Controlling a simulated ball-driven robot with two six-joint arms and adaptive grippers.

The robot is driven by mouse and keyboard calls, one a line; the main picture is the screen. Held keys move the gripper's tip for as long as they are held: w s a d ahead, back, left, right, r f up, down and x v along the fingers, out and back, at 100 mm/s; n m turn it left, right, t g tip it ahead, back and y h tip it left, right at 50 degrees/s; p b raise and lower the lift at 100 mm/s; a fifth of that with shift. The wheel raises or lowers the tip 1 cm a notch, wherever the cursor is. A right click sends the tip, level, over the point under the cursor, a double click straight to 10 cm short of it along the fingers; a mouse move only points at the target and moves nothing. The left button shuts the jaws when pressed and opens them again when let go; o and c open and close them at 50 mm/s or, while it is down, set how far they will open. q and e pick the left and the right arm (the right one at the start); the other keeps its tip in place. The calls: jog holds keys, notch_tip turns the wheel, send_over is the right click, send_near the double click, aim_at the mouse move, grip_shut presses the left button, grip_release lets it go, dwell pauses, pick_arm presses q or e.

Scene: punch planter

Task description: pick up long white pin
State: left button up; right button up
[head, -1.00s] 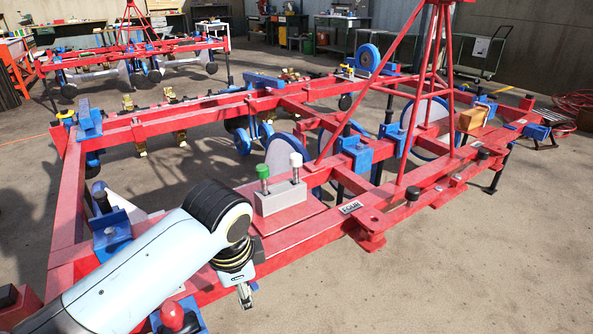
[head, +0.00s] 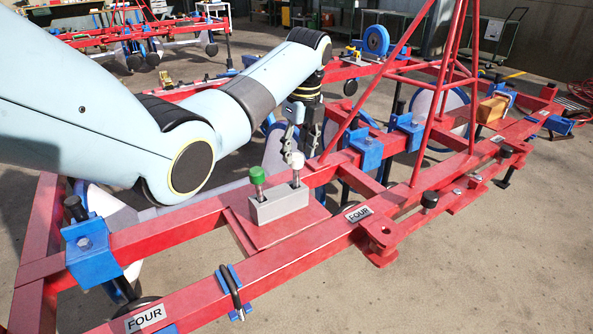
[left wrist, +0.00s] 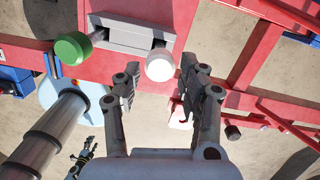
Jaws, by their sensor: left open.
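The long white pin (head: 296,168) stands upright in a grey block (head: 278,205), its round white head on top. A green-headed pin (head: 257,175) stands to its left in the same block. My left gripper (head: 289,149) is just behind and above the white pin in the head view, pointing down. In the left wrist view the white head (left wrist: 160,65) shows between and beyond the two open fingers (left wrist: 157,85), nearer the right one. The green head (left wrist: 72,48) lies outside the left finger. I cannot tell whether a finger touches the white pin.
The block sits on a red plate (head: 250,232) on the red planter frame (head: 200,300). A red tower of slanted bars (head: 428,110) rises to the right of the pins. Blue brackets (head: 367,150) sit along the frame. Open concrete floor (head: 480,270) lies at the lower right.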

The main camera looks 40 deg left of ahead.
aim_at(295, 174)
pick_arm(q)
notch_tip(295, 174, down, 3)
jog(key=shift+w+a+f+b, duration=0.1)
jog(key=shift+a+b, duration=0.05)
jog(key=shift+b, duration=0.2)
jog(key=f, duration=0.2)
jog(key=f+b, duration=0.1)
jog(key=shift+a+f, duration=0.2)
jog(key=shift+f, duration=0.15)
jog(key=shift+a+f+b, duration=0.1)
jog(key=shift+f+b, duration=0.25)
jog(key=shift+f, duration=0.1)
jog(key=shift+r, duration=0.1)
pick_arm(e)
jog(key=s+f, duration=0.1)
jog(key=s+d+f, duration=0.1)
jog(key=shift+f, duration=0.3)
pick_arm(q)
grip_shut()
pick_arm(e)
jog(key=shift+a, duration=0.25)
